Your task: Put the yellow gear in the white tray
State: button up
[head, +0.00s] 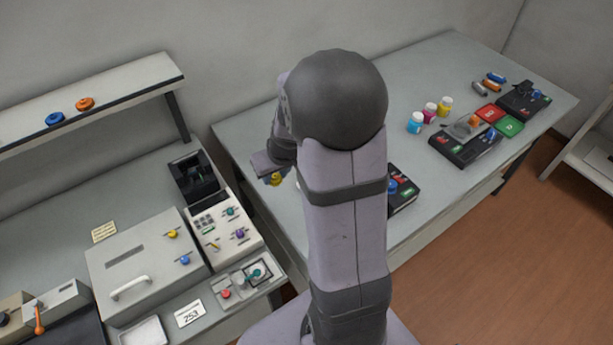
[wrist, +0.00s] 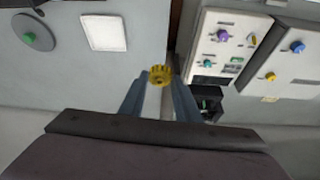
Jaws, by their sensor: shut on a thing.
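The yellow gear (wrist: 160,76) is between the fingertips of my gripper (wrist: 160,84) in the wrist view. My gripper is shut on it and holds it in the air. In the head view the gear (head: 276,179) shows as a small yellow spot under my gripper (head: 270,174), close to the left edge of the right-hand table. A white square tray (wrist: 104,32) lies flat on the grey table at the upper left of the wrist view, apart from the gear. It looks empty. In the head view my arm hides most or all of it.
A grey disc with a green centre (wrist: 32,32) is left of the tray. A control panel (wrist: 222,45) with knobs stands across a gap at right.

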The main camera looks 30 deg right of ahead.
jog(key=shift+w+a+f+n, duration=0.25)
jog(key=shift+w+a+n, duration=0.05)
jog(key=shift+n, duration=0.2)
jog(key=shift+w+d+f+n+y+b, duration=0.1)
jog(key=shift+w+f+n+y+b, duration=0.1)
jog(key=shift+n+y+b, duration=0.1)
jog(key=d+f+n+y+b, duration=0.1)
jog(key=d+f+n, duration=0.2)
jog(key=d+f, duration=0.2)
jog(key=w+d+f+n+y+b, duration=0.1)
jog(key=d+f, duration=0.4)
jog(key=d, duration=0.7)
jog(key=n+b, duration=0.1)
jog(key=n, duration=0.1)
jog(key=shift+w+n+g+y+b, duration=0.25)
jog(key=shift+n+g+y+b, duration=0.05)
jog(key=shift+f+b, duration=0.55)
jog(key=shift+f, duration=1.25)
jog(key=shift+f+b, duration=0.5)
jog(key=shift+b, duration=0.25)
jog(key=shift+f+b, duration=0.7)
jog(key=shift+b, duration=0.95)
